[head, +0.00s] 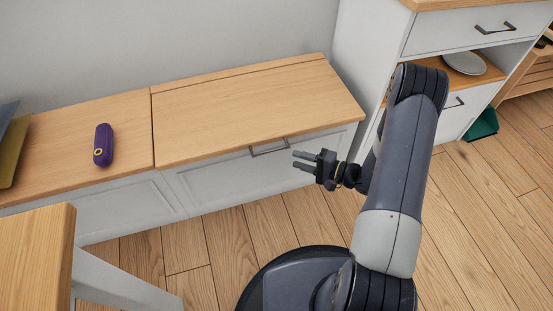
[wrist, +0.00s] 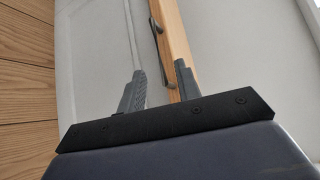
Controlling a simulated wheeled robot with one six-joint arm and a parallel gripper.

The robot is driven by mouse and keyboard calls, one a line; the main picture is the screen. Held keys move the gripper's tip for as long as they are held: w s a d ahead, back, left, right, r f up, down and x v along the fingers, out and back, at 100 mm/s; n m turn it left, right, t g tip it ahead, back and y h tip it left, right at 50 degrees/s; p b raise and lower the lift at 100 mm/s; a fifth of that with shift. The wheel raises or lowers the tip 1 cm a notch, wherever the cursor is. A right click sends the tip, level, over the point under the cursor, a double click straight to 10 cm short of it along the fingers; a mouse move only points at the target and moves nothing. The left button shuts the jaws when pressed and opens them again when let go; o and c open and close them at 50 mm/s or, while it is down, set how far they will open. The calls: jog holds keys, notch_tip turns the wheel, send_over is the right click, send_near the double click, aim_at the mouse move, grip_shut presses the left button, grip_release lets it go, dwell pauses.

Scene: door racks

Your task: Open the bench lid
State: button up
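The bench lid (head: 250,105) is the right wooden panel on a low white bench and lies flat, closed. A dark bar handle (head: 268,148) sits at its front edge. My gripper (head: 298,160) is open and empty, just right of the handle and in front of the bench. In the wrist view, the lid's wooden edge (wrist: 176,38) runs upward beyond my open fingers (wrist: 158,68), and the handle (wrist: 157,42) shows ahead, apart from the fingers.
A purple case (head: 103,146) lies on the fixed left part of the bench top. A wooden table corner (head: 35,245) stands at lower left. A white cabinet (head: 440,38) with a plate (head: 464,63) stands at right. The wooden floor before the bench is partly clear.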

aim_at(272, 151)
jog(key=b+x, duration=0.1)
jog(key=x, duration=0.9)
jog(key=shift+w+a+f+b, duration=0.25)
jog(key=shift+w+b, duration=0.05)
jog(key=shift+b, duration=0.1)
jog(key=shift+c, duration=0.5)
grip_shut()
